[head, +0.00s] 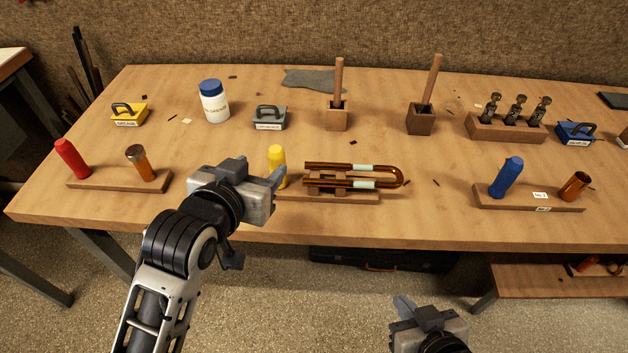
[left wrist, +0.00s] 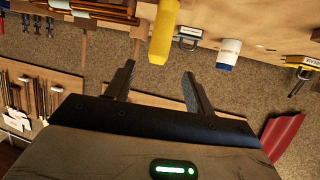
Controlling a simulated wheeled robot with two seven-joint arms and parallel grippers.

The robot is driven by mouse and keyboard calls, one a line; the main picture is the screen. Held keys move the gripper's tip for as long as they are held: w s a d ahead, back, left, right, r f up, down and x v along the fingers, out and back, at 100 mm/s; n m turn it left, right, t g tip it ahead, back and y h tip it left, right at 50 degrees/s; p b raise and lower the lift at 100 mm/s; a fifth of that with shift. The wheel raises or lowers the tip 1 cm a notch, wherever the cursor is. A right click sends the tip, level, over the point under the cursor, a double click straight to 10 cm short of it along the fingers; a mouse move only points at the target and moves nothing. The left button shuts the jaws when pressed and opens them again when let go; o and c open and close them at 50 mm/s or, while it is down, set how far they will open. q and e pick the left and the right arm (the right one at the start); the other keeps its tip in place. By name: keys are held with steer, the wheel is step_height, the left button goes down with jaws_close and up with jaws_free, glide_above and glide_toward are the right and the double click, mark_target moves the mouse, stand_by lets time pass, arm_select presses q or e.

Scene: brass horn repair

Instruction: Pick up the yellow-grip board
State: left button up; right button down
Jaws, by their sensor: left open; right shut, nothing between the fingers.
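The yellow-grip board (head: 345,198) lies near the front edge of the bench, with an upright yellow grip (head: 277,156) at its left end and a U-shaped copper tube (head: 385,183) resting on it. The yellow grip also shows in the left wrist view (left wrist: 163,32), beyond the fingertips and roughly in line with the gap between them. My left gripper (head: 279,175) is open and empty, just in front of the grip, and hides part of the board's left end. My right gripper (head: 403,304) is shut and empty, low in front of the bench.
A red-grip board (head: 110,184) lies to the left and a blue-grip board (head: 530,202) to the right. Bench is clear between the boards.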

mark_target(280, 148)
arm_select(q)
steer(key=x, duration=0.4)
steer(key=shift+w+f, duration=0.1)
steer(key=shift+w, duration=0.1)
steer(key=x, duration=0.5)
steer(key=shift+w+d, duration=0.1)
steer(key=shift+d, duration=0.15)
steer(key=shift+r, duration=0.2)
jaws_close()
